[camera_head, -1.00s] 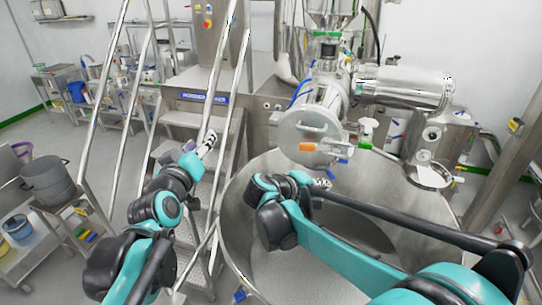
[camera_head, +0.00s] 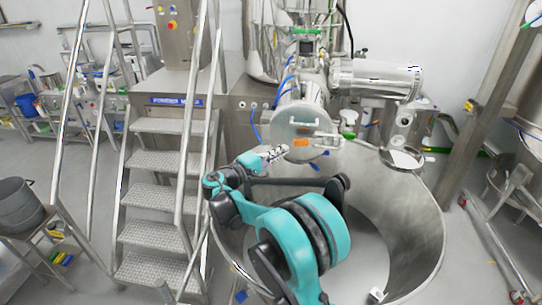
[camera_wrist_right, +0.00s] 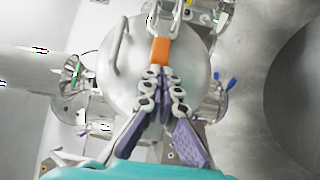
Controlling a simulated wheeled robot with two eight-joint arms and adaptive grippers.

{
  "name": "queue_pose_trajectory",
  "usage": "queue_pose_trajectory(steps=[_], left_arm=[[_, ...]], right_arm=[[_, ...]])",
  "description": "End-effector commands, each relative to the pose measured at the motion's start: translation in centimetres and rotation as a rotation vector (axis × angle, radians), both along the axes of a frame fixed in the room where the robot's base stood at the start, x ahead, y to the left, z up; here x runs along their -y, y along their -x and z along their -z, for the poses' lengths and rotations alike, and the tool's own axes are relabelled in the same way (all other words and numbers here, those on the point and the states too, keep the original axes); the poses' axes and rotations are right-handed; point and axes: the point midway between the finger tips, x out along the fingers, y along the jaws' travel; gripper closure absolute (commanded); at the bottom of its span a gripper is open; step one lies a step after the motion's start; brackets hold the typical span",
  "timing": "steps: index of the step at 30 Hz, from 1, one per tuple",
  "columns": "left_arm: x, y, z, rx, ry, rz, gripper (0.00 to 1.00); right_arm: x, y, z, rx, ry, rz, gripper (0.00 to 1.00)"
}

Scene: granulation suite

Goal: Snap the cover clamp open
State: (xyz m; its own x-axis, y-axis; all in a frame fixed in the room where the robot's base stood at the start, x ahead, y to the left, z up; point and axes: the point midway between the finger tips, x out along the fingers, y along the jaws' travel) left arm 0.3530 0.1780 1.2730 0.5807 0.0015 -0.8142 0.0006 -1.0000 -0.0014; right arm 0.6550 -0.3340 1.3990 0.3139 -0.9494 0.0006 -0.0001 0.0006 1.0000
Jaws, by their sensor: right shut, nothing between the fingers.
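The round steel cover (camera_head: 292,125) closes the end of the machine's horizontal barrel, above the large open vessel. An orange grip (camera_head: 301,142) sits low on its face, apparently the clamp's handle. In the right wrist view the orange grip (camera_wrist_right: 160,50) ends a metal bracket crossing the rim of the cover (camera_wrist_right: 190,65). My right gripper (camera_head: 284,150) is beside the orange grip's left in the head view. In the wrist view its fingertips (camera_wrist_right: 163,72) are together and empty, right at the grip's edge; I cannot tell whether they touch. My left gripper is out of view.
The large steel vessel (camera_head: 425,225) stands open below the cover. Steel steps with handrails (camera_head: 155,198) rise at the left. A shiny horizontal cylinder (camera_head: 375,80) juts out at the right. Blue parts (camera_wrist_right: 222,80) sit beside the cover.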

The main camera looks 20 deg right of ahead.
Motion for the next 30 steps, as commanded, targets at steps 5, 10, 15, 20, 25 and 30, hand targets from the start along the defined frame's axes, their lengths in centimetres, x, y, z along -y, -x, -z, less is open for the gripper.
queue_pose_trajectory(steps=[5, 10, 15, 20, 25, 30], left_arm=[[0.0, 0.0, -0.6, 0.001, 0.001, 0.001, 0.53], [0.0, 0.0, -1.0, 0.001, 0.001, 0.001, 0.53], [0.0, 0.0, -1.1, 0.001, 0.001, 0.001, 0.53], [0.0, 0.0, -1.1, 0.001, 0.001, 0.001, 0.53], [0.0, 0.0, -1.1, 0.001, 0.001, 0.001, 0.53], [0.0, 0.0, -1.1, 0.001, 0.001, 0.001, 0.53]], right_arm=[[3.6, -1.1, -0.1, 0.0, -0.001, 0.003, 1.0], [4.8, 1.3, -0.1, 0.0, -0.001, 0.002, 1.0], [5.3, 2.2, 0.0, 0.0, -0.001, 0.001, 1.0], [5.4, 2.4, 0.0, 0.0, -0.001, 0.0, 1.0], [5.3, 2.3, 0.0, 0.0, -0.001, -0.001, 1.0], [5.3, 2.3, 0.0, 0.0, -0.001, -0.002, 1.0]])
